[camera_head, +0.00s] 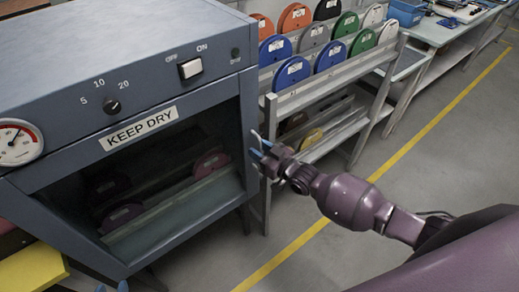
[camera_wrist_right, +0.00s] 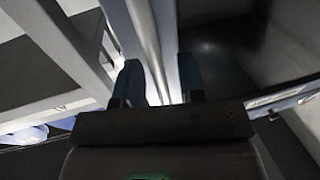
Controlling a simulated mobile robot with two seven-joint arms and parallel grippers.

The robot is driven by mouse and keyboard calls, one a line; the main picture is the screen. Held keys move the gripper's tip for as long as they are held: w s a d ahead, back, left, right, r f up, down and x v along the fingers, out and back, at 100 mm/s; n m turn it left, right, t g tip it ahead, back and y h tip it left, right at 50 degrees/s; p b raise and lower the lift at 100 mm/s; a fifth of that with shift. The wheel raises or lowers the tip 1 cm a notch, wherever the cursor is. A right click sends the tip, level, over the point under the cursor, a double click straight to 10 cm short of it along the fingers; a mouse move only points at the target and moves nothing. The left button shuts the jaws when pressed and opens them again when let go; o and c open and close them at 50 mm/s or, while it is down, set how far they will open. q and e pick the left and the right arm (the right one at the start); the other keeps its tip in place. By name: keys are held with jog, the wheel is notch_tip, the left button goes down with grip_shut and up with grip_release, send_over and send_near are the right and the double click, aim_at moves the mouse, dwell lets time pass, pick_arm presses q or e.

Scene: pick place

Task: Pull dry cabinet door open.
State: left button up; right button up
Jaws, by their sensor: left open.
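The grey-blue dry cabinet (camera_head: 150,88) with a "KEEP DRY" label stands at the left in the head view. Its dark-windowed door (camera_head: 175,195) looks shut, with reels dimly visible behind it. My right gripper (camera_head: 261,147) is at the door's right edge, around a thin light handle (camera_head: 257,136). In the right wrist view, the handle bar (camera_wrist_right: 150,45) runs between the two spread fingers of my right gripper (camera_wrist_right: 160,82). I cannot tell whether they press on it. My left gripper (camera_head: 111,287) is open, with only its fingertips showing at the bottom edge.
A rack (camera_head: 330,80) of coloured reels stands close to the right of the cabinet. A workbench (camera_head: 440,32) with blue bins is further back. A yellow item (camera_head: 35,270) is at the lower left. Grey floor with a yellow line (camera_head: 400,150) is open at the right.

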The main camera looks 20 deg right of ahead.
grip_shut()
dwell(0.5)
